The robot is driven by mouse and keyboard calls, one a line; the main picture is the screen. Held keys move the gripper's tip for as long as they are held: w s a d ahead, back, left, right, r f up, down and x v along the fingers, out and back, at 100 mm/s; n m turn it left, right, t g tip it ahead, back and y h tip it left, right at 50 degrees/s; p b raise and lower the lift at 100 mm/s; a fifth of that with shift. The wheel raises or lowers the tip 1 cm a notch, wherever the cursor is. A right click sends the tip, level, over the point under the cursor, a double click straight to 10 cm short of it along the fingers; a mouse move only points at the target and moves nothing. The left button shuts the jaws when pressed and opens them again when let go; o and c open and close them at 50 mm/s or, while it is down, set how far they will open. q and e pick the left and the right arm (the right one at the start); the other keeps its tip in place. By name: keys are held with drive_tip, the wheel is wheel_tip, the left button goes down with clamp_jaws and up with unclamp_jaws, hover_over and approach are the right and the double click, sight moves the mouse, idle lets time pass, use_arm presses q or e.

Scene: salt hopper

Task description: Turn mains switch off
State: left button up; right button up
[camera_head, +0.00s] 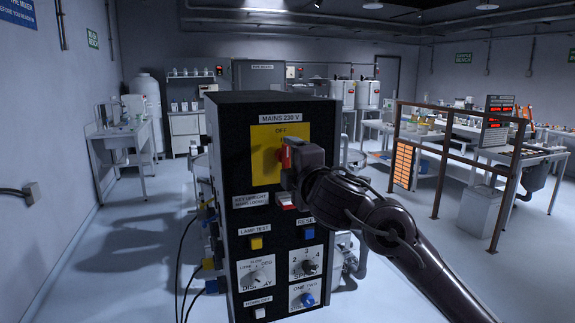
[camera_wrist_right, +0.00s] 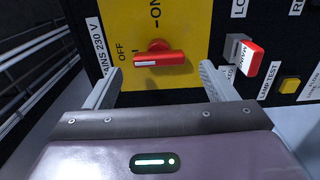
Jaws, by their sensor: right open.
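The mains switch has a red handle (camera_wrist_right: 160,59) on a yellow plate (camera_head: 265,165) marked OFF and ON, near the top of the black panel (camera_head: 240,115). In the right wrist view, turned sideways, the handle lies level across the picture. Its white-striped end points left, towards the OFF label; on the panel this is upright. My right gripper (camera_wrist_right: 160,72) is open, its fingers on either side of the handle's ends with gaps showing. In the head view my right gripper (camera_head: 290,163) is in front of the plate and hides most of the handle. My left gripper is out of view.
Below the plate are a red-and-white key switch (camera_head: 286,201), a yellow lamp test button (camera_head: 256,243), a blue reset button (camera_head: 309,234) and several knobs. Cables hang at the panel's left side. A brown railing (camera_head: 440,165) stands right. Floor at left is clear.

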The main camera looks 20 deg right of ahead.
drive_tip(key=shift+s+d, duration=0.1)
drive_tip(key=shift+s, duration=2.25)
